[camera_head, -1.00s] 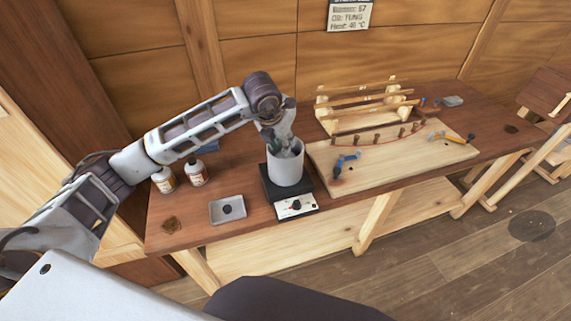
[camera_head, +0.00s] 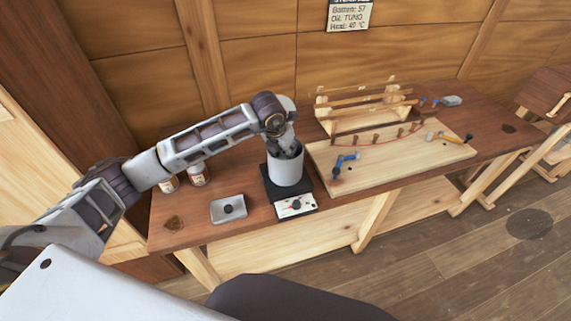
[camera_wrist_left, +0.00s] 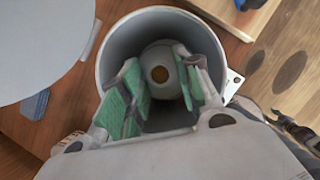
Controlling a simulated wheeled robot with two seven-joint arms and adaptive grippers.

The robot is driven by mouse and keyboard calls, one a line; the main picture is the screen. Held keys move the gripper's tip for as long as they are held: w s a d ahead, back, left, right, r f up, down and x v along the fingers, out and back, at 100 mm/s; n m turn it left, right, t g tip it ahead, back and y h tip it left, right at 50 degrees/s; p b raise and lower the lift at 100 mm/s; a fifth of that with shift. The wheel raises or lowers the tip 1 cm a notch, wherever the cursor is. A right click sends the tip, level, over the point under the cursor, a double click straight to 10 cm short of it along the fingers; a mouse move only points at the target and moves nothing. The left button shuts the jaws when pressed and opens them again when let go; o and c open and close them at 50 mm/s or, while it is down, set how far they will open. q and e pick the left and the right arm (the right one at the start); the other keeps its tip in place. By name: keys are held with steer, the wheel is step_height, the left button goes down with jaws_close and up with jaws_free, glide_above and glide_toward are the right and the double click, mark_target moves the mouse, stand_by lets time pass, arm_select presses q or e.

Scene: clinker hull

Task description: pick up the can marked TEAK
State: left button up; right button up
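Two pale cans stand at the bench's left end in the head view, the left one (camera_head: 169,185) and the right one (camera_head: 197,177). My left arm partly covers both, and I cannot read TEAK on either. My left gripper (camera_head: 290,150) points down into a grey pot (camera_head: 286,170). In the left wrist view its green-padded fingers (camera_wrist_left: 160,88) are apart inside the pot (camera_wrist_left: 113,48). A pale round thing with an amber centre (camera_wrist_left: 160,73) shows deeper down between them; I cannot tell what it is.
The pot stands on a black hot plate (camera_head: 306,189). A grey tray (camera_head: 218,213) lies to its left. A wooden board (camera_head: 400,160) with tools and a wooden frame (camera_head: 345,120) fill the bench to the right.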

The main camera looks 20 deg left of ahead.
arm_select(q)
jaws_close()
steer(key=shift+r, duration=0.25)
stand_by(0.5)
step_height(320, 180, up, 10)
steer(key=b, duration=0.2)
steer(key=shift+f, duration=0.2)
stand_by(0.7)
